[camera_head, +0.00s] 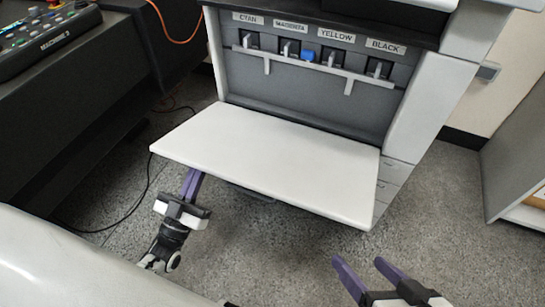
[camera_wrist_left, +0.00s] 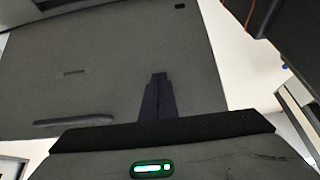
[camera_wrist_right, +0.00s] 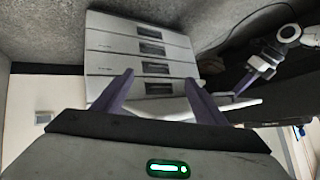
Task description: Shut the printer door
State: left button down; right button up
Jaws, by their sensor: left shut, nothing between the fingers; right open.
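The white printer door (camera_head: 270,155) is folded down open and lies about level in front of the printer's toner bay. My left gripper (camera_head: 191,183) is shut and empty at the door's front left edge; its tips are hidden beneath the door. In the left wrist view the closed fingers (camera_wrist_left: 158,95) point toward the door's grey underside (camera_wrist_left: 110,75); I cannot tell whether they touch it. My right gripper (camera_head: 362,270) is open and empty, in front of the door's right corner and apart from it. In the right wrist view the door (camera_wrist_right: 165,107) shows beyond the open fingers.
Printer drawers (camera_wrist_right: 140,45) sit below. A dark machine with a control panel (camera_head: 45,35) stands left, and a grey cabinet (camera_head: 515,150) right. A black cable (camera_head: 110,227) lies on the floor at left.

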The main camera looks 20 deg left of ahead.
aim_at(194, 151)
pick_arm(q)
jog(key=r+p, duration=0.2)
jog(key=r, duration=0.1)
jog(key=shift+w+r, duration=0.1)
jog(key=shift+w, duration=0.2)
jog(key=shift+w+r+p, duration=0.35)
jog(key=shift+r+p, duration=0.35)
jog(key=shift+r, duration=0.2)
jog(key=shift+w+r+p, duration=0.3)
jog(key=shift+r+p, duration=0.35)
jog(key=shift+r, duration=0.2)
jog(key=shift+w+r+p, duration=0.45)
jog(key=shift+r+p, duration=0.15)
jog(key=shift+r, duration=0.2)
jog(key=shift+w+r+p, duration=0.45)
jog(key=shift+r+p, duration=0.1)
jog(key=shift+r, duration=0.25)
jog(key=shift+w+d+r+p, duration=0.1)
jog(key=shift+w+r+p, duration=0.7)
jog(key=shift+w+r, duration=0.55)
jog(key=b+x, duration=0.1)
jog(key=x, duration=1.3)
jog(key=shift+w+r+b, duration=0.15)
jog(key=shift+w+b, duration=0.15)
jog(key=shift+b, duration=0.05)
